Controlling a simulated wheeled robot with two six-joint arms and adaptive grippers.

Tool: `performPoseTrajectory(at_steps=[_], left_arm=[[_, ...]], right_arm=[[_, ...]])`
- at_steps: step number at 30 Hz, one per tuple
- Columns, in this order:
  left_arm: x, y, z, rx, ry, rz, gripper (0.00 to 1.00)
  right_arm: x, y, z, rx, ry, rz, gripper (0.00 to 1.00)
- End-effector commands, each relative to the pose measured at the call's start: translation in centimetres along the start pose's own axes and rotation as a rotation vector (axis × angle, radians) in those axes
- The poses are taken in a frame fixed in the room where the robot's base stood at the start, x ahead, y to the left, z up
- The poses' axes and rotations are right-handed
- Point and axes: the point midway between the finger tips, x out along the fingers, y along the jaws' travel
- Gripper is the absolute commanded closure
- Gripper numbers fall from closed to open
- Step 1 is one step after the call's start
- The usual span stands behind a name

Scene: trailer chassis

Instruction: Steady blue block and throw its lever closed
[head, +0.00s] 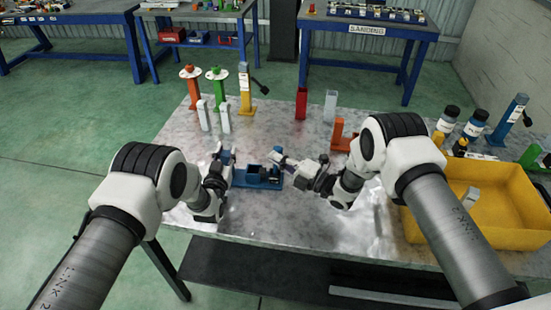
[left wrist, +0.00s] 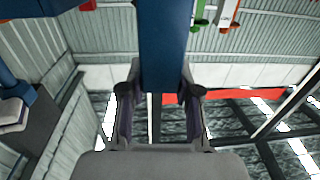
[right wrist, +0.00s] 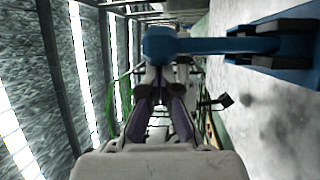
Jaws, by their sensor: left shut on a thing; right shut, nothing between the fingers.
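The blue block (head: 257,182) sits on the table between my two arms, with a low base and a raised part at its left end. My left gripper (head: 225,160) is at that left end. In the left wrist view a blue upright (left wrist: 163,60) stands between its fingers, which are shut on it. My right gripper (head: 281,161) is shut and empty above the block's right side. In the right wrist view its closed fingertips (right wrist: 163,78) are close to a blue bar with a rounded end (right wrist: 190,46); I cannot tell whether they touch.
A yellow bin (head: 480,200) stands at the right, under my right arm. An orange block (head: 342,136) is behind my right gripper. Red, grey, green and yellow posts stand at the back. A blue post (head: 508,120) stands at the far right.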

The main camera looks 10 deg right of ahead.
Motion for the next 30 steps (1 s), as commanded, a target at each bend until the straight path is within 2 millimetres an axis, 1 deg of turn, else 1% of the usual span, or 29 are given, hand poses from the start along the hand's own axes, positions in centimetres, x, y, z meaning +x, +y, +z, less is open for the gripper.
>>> performPoseTrajectory(at_steps=[5, 14, 23, 30], left_arm=[[-0.1, -0.1, 0.1, 0.000, -0.002, -0.002, 1.00], [0.0, -0.1, 0.1, 0.000, -0.002, -0.002, 1.00], [0.0, -0.1, 0.1, 0.000, -0.001, -0.002, 1.00], [0.0, -0.1, 0.1, 0.000, -0.001, -0.002, 1.00]], right_arm=[[-0.8, 0.0, 0.5, 0.000, -0.004, 0.000, 1.00], [-3.1, -0.5, 1.6, 0.000, -0.005, 0.000, 1.00], [-5.5, -1.8, 2.8, 0.000, -0.005, 0.000, 1.00], [-7.1, -3.3, 3.5, 0.001, -0.004, 0.000, 1.00]])
